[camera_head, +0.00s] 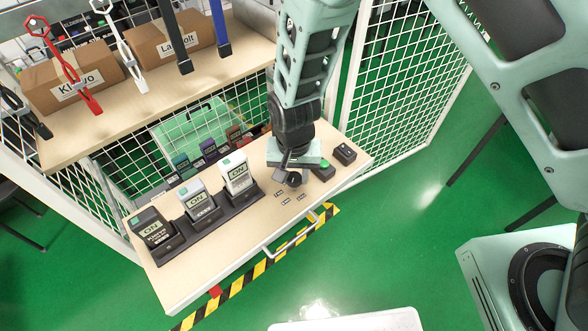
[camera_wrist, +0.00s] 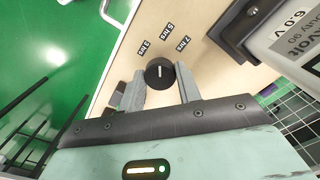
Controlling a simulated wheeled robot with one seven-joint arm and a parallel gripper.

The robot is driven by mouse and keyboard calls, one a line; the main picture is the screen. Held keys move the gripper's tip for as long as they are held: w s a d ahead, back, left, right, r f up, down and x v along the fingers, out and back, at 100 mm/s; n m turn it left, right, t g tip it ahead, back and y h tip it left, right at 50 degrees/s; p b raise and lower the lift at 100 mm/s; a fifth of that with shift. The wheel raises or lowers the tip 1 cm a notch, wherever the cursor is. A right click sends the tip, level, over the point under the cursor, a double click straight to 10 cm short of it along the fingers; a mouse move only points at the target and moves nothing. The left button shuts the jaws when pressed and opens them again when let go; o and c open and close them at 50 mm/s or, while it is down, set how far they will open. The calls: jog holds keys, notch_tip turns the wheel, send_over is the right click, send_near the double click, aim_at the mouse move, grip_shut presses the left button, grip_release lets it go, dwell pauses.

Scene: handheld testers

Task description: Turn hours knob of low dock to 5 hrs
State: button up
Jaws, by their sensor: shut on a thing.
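The round black hours knob (camera_wrist: 160,73) is on the pale low dock (camera_wrist: 205,25), with a white line on its face that points nearly straight up in the wrist view. Three small labels sit around it: one on the left (camera_wrist: 145,47), the "5 hrs" one in the middle (camera_wrist: 168,32) and one on the right (camera_wrist: 183,44). My gripper (camera_wrist: 160,82) is shut on the knob, one grey finger on each side. In the head view the knob (camera_head: 294,179) shows beside my gripper (camera_head: 287,168), which partly hides it.
Several handheld testers, including a white one (camera_head: 236,175), stand in a black holder left of my gripper. A green button box (camera_head: 323,169) and a dark box (camera_head: 345,153) are close on its right. A shelf with cartons (camera_head: 75,80) and hanging tools is at upper left.

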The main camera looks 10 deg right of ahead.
aim_at(294, 177)
jog(key=shift+m, duration=0.6)
jog(key=o, duration=1)
jog(key=shift+r, duration=0.1)
notch_tip(294, 177, up, 17)
jog(key=shift+r+p, duration=0.15)
jog(key=shift+p, duration=0.15)
jog(key=s+d+r+n, duration=0.4)
jog(key=s+d+n, duration=0.1)
jog(key=s, duration=0.3)
jog(key=s+d+r+n, duration=0.3)
jog(key=s+d+n, duration=0.2)
jog(key=s, duration=0.4)
jog(key=shift+s+r+n+y, duration=0.25)
jog(key=shift+r+n+y, duration=0.05)
jog(key=shift+r, duration=0.1)
